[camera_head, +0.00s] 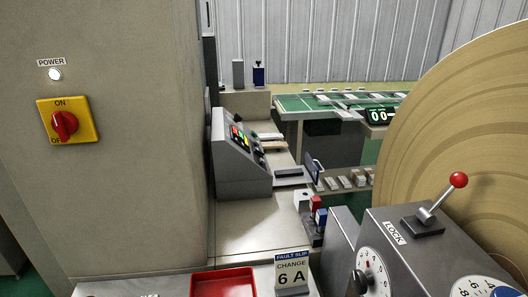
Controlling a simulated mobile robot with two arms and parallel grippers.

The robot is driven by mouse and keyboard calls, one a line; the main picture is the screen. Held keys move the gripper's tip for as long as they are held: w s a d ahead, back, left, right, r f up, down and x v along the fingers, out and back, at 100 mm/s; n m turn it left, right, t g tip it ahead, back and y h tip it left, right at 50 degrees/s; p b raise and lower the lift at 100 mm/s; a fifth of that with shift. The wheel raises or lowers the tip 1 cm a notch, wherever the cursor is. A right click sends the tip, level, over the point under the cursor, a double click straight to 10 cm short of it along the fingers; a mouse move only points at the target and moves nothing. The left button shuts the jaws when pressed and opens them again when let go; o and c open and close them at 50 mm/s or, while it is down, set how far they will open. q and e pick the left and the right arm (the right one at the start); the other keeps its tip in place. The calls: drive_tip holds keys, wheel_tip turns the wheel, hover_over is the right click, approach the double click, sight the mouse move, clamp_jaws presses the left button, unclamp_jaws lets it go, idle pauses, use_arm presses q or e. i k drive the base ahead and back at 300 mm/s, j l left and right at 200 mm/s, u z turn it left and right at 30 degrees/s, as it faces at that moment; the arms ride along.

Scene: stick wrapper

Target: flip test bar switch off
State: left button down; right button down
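I see no readable label that marks a test bar switch. A red rotary switch (64,126) sits on a yellow ON/OFF plate (88,108) on the beige cabinet at left. A lit white lamp (54,74) under a POWER label is above it. I cannot tell for sure which way the knob points. A grey sloped console (232,178) with small coloured buttons (238,137) stands beyond the cabinet; its small controls are too small to read. Neither of my grippers is in view.
A grey box with a LOCK label and a red-ball lever (459,180) stands at right, before a large tan disc (450,120). A red tray (222,284) and a "FAULT SLIP CHANGE 6 A" card (291,273) are in front. The beige counter (245,232) has clear room.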

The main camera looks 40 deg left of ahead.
sight(258, 150)
drive_tip(key=u, duration=1.6)
drive_tip(key=i+j, duration=0.1)
drive_tip(key=j, duration=0.2)
drive_tip(key=i+j+u, duration=0.1)
drive_tip(key=j, duration=0.15)
drive_tip(key=i+j, duration=0.1)
drive_tip(key=j, duration=0.2)
